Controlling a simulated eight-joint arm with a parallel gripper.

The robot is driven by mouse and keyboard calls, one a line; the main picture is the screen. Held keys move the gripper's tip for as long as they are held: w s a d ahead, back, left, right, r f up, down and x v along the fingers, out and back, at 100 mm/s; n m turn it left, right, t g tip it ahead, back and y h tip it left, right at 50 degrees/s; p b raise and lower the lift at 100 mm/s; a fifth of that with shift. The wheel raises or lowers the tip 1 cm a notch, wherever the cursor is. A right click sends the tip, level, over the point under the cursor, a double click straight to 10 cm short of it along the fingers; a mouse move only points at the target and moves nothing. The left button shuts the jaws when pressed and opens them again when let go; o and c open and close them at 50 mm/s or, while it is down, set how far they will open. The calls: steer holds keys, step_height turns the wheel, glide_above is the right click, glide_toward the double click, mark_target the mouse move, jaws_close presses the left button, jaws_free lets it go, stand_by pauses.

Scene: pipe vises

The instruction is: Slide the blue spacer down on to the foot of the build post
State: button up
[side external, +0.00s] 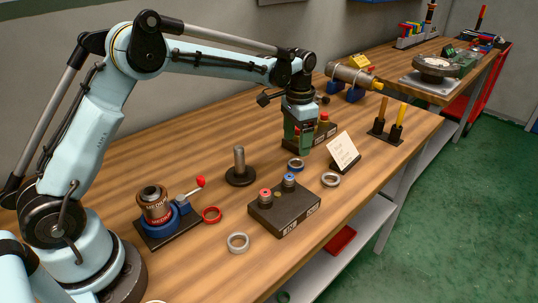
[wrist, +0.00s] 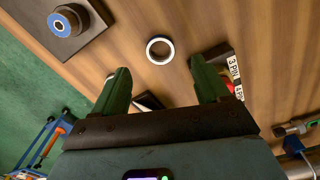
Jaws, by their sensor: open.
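The blue spacer (side external: 296,165) is a small ring lying flat on the wooden bench in the side view, just below my gripper and behind the black block. The build post (side external: 239,160) appears to be the bare grey upright on a round black foot (side external: 240,177), left of the spacer. My gripper (side external: 304,150) points down above the bench, close to the spacer. Its green fingers are spread with nothing between them in the wrist view (wrist: 162,82).
A black block (side external: 285,209) with red and blue-topped pegs stands in front. A white card (side external: 342,148) stands right of my gripper. A lever vise (side external: 165,215) is left.

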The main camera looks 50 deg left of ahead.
steer(key=shift+w+d+f, duration=0.1)
steer(key=shift+f, duration=1.6)
steer(key=shift+w+f, duration=0.1)
steer(key=shift+f, duration=1.55)
steer(key=shift+c, duration=0.3)
steer(key=c, duration=1.1)
steer(key=shift+o, duration=0.2)
steer(key=shift+r, duration=0.15)
step_height(320, 180, up, 4)
steer(key=shift+r, duration=0.15)
steer(key=s+d+r, duration=0.6)
steer(key=d, duration=0.3)
steer(key=s+a+r, duration=0.3)
steer(key=a, duration=0.5)
steer(key=s+a+r+n, duration=0.1)
steer(key=s+a+r, duration=0.2)
steer(key=a, duration=0.5)
steer(key=shift+s+a, duration=0.15)
steer(key=shift+s, duration=0.55)
